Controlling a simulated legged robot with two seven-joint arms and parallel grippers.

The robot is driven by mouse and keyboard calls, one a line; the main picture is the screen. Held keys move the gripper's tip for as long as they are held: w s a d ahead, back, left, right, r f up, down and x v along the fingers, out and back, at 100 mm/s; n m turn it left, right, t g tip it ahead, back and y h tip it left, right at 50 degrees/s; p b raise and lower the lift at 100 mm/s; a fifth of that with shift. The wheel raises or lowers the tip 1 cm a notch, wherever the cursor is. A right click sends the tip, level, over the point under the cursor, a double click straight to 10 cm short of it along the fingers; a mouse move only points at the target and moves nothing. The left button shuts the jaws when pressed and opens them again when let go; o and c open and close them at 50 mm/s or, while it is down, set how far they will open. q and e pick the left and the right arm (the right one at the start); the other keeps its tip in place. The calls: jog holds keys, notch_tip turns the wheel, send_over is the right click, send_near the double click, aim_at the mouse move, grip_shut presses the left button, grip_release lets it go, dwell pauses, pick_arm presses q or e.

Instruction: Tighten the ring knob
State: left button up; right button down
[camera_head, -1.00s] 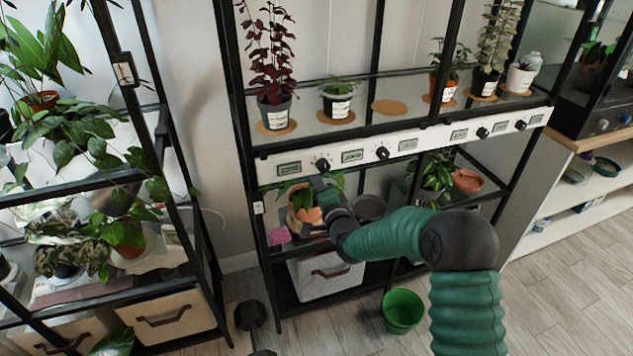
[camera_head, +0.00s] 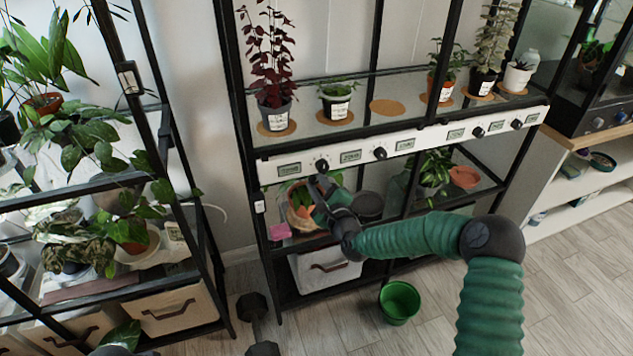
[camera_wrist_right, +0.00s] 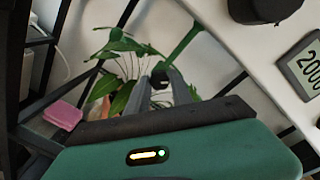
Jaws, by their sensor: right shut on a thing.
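My right gripper (camera_head: 319,184) is at the front of the lower shelf, just under the white control strip, before a terracotta pot (camera_head: 298,222) with a leafy plant. In the right wrist view its two grey fingers (camera_wrist_right: 163,82) close around a small dark knob (camera_wrist_right: 160,76) at the end of a green bar (camera_wrist_right: 188,38); this looks like the ring knob. The fingers cover much of it, and how tight it is cannot be seen. In the head view the gripper hides the knob. My left gripper is not in view.
The white strip (camera_head: 290,169) with black dials and displays runs just above my gripper. Black rack posts stand on both sides. A pink block (camera_head: 279,231) lies left of the pot. A green bucket (camera_head: 399,302) and dumbbell (camera_head: 252,307) are on the floor.

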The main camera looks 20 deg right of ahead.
jog(key=shift+d+m, duration=0.1)
jog(key=shift+m, duration=1)
jog(key=c, duration=1.1)
grip_release()
jog(key=shift+c, duration=0.2)
jog(key=s+d+p, duration=0.1)
jog(key=s+p, duration=0.3)
jog(key=s, duration=1.2)
jog(key=shift+s+d+r, duration=0.15)
jog(key=shift+s+d, duration=0.05)
jog(key=shift+s, duration=0.2)
